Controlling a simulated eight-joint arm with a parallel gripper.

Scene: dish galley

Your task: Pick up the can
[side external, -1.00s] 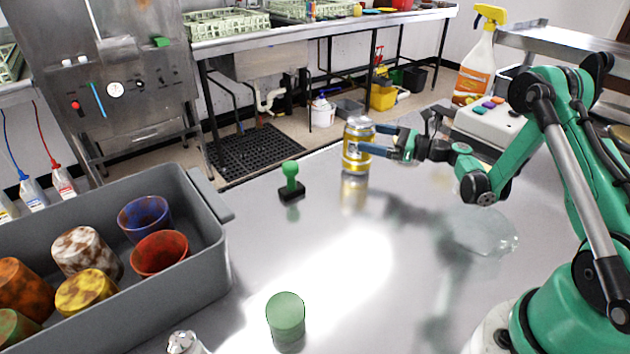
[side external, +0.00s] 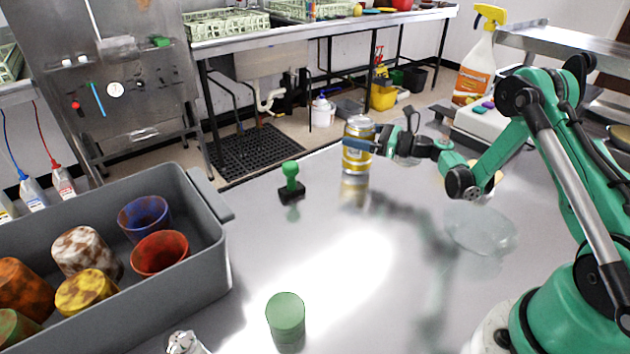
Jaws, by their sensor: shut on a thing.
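The can (side external: 356,163), yellow and silver, is upright near the far edge of the steel table. Its reflection shows just below its base, and I cannot tell whether the base touches the table. My gripper (side external: 359,139) comes in from the right and is shut on the can. One blue finger lies across the can's near side at upper-middle height. The other finger is mostly hidden behind the can.
A green-handled stamp (side external: 291,183) stands left of the can. A green cylinder (side external: 286,315) is at the front. A grey bin (side external: 218,262) with several cups is at left. A spray bottle (side external: 474,72) stands behind.

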